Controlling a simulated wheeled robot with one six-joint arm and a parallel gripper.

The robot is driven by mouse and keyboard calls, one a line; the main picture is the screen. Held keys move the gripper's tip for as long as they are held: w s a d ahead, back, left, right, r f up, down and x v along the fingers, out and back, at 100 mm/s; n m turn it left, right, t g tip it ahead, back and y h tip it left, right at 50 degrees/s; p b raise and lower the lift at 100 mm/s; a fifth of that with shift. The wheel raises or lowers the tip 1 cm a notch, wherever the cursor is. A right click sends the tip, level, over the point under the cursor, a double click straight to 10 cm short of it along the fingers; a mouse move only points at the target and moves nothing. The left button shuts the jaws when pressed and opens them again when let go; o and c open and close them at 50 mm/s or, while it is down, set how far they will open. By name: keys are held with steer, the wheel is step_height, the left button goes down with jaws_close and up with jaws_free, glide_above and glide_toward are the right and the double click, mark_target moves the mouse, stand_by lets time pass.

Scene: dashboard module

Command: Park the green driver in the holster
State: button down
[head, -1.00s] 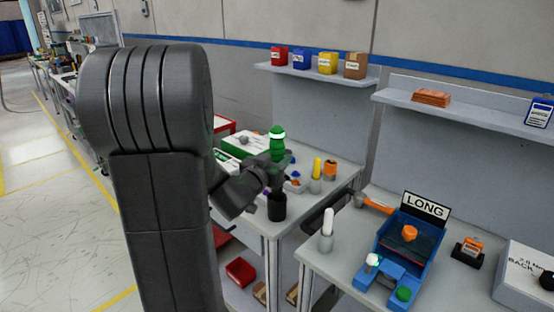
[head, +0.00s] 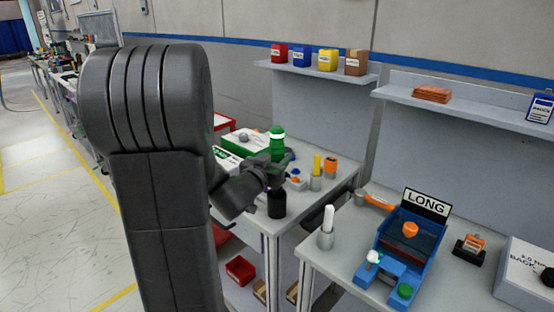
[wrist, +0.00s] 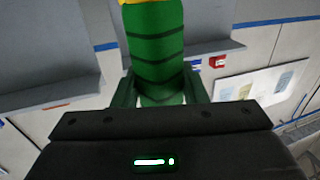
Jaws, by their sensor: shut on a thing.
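The green driver (head: 277,147) is upright in my gripper (head: 274,163) above the left workbench in the head view. In the wrist view the green grip (wrist: 158,50), with dark bands, stands between the two fingers of my gripper (wrist: 160,95), which are shut on it. A black cylinder (head: 277,205), possibly the holster, stands on the bench below the gripper. The driver's lower end is hidden behind my gripper, so I cannot tell whether it is inside the cylinder.
A yellow-topped tool (head: 317,164) and an orange item (head: 330,168) stand to the right of the gripper. A green and white box (head: 240,142) lies behind. The right bench holds a white-topped holder (head: 327,228), a blue LONG fixture (head: 412,243) and an orange-handled tool (head: 376,201).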

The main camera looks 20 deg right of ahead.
steer(key=c, duration=0.8)
jaws_free()
steer(key=shift+s+a, duration=0.1)
steer(key=shift+a, duration=0.05)
steer(key=v, duration=1.3)
steer(key=shift+s+a, duration=0.15)
steer(key=shift+s, duration=0.1)
steer(key=x, duration=1.3)
steer(key=shift+w, duration=0.25)
steer(key=shift+w+d+r, duration=0.1)
steer(key=shift+w+d, duration=0.05)
steer(key=shift+d, duration=0.2)
steer(key=shift+r, duration=0.1)
steer(key=shift+a, duration=0.1)
